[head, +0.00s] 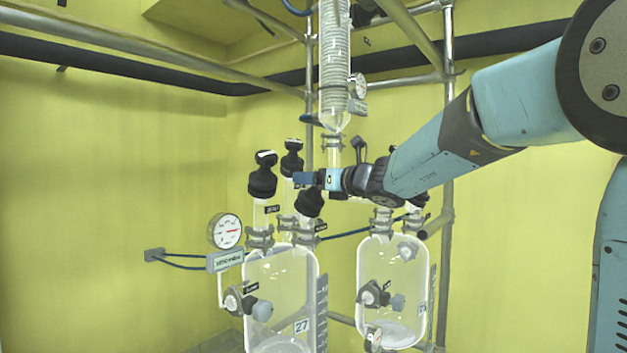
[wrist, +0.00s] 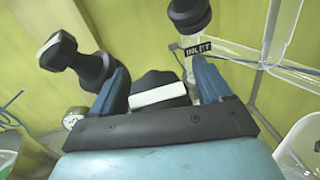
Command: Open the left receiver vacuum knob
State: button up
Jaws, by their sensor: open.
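The left receiver (head: 281,300) is a clear glass vessel marked 27, with several black knobs on its top necks. A left knob (head: 262,176) and a back knob (head: 291,158) stand upright. A third knob (head: 309,204) sits just below my gripper (head: 306,180). In the wrist view my gripper (wrist: 160,76) has its blue fingers apart, with a black knob (wrist: 153,80) bearing a blank-looking white label between them. Whether the fingers touch it is unclear. Another black knob (wrist: 75,62) lies to the left. I cannot tell which knob is the vacuum one.
A right glass receiver (head: 391,285) stands close by. A pressure gauge (head: 226,231) is left of the left receiver. A coiled glass column (head: 334,70) and metal poles rise behind my gripper. An INLET label (wrist: 198,49) shows beside a knob (wrist: 188,15) in the wrist view.

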jog(key=shift+c, duration=0.3)
jog(key=c, duration=0.9)
jog(key=shift+n+g, duration=0.3)
jog(key=shift+n, duration=0.1)
